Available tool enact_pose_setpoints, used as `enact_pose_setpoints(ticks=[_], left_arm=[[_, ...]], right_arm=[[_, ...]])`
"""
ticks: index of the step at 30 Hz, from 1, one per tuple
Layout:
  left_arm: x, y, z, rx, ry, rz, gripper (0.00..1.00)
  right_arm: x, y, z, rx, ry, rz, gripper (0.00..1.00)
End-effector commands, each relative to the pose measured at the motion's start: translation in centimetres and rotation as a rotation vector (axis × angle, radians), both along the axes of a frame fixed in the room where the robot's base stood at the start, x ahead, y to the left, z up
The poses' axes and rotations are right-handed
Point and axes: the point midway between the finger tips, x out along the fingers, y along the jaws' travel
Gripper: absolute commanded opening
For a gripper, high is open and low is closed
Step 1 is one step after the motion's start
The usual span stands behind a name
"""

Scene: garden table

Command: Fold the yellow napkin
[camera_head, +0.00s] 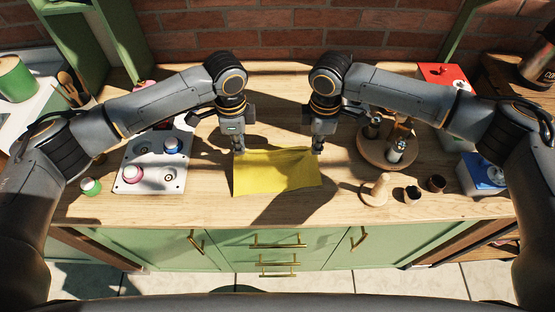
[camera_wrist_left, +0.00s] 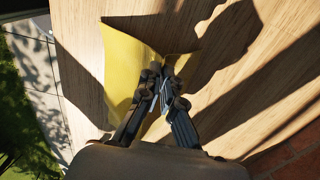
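The yellow napkin (camera_head: 275,174) lies in the middle of the wooden table. Its far edge is raised and slightly wrinkled between my two grippers. My left gripper (camera_head: 239,149) is at the napkin's far left corner. In the left wrist view the napkin (camera_wrist_left: 122,72) runs under the left gripper (camera_wrist_left: 158,78), whose fingertips are close together on its edge, with cloth between them. My right gripper (camera_head: 317,150) is at the far right corner, fingers pointing down at the cloth. Its fingertips are small and partly hidden, so their grip is unclear.
A round wooden stand (camera_head: 386,150) with jars, a wooden pestle-like piece (camera_head: 376,190) and small dark cups (camera_head: 412,194) stand right. The table in front is clear.

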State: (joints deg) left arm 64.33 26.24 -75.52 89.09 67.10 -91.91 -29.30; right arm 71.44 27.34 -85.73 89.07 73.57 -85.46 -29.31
Motion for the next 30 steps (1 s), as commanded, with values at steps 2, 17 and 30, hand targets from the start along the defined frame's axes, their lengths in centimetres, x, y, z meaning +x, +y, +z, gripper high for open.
enact_pose_setpoints(ticks=[2,17,30], left_arm=[[0.0,0.0,2.1,0.001,0.001,0.0,0.0],[0.0,-0.1,8.4,0.001,0.001,0.0,0.0],[0.0,-0.1,8.8,0.001,0.0,0.0,0.0]], right_arm=[[0.0,0.1,2.2,0.002,0.001,0.0,0.0],[0.0,0.1,8.4,0.0,0.002,0.0,0.0],[0.0,0.1,8.8,0.0,0.001,0.0,0.0]])
